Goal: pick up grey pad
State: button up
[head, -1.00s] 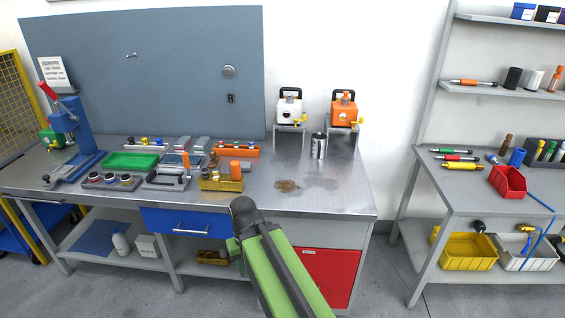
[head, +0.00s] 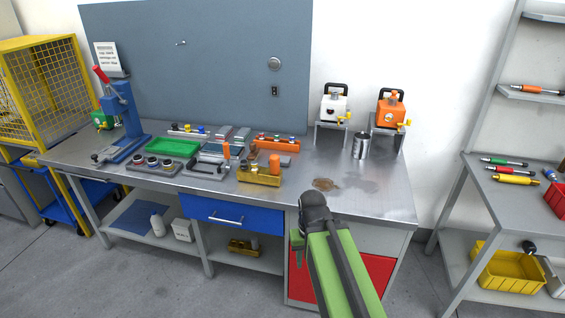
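I cannot make out one clear grey pad. Several flat grey pieces lie among the parts on the steel workbench (head: 170,202), including small grey blocks (head: 233,134) behind the middle and a grey plate (head: 212,152) right of the green tray. Any of these could be the pad, but they are too small to tell. My gripper (head: 315,206) is at the end of my green and black arm, in front of the bench's front edge, right of the blue drawer. Its fingers cannot be made out, and it appears apart from the bench parts.
A green tray (head: 173,148), a yellow fixture with an orange cylinder (head: 259,174) and a blue press (head: 125,115) stand on the bench. A metal can (head: 360,146) is at right. The front right bench top is clear except for brown and wet stains (head: 326,184).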

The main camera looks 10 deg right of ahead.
aim_at(285, 161)
jog(key=u, duration=0.2)
jog(key=i, duration=0.5)
jog(key=u, duration=0.65)
jog(key=i, duration=1.65)
jog(key=u, duration=0.7)
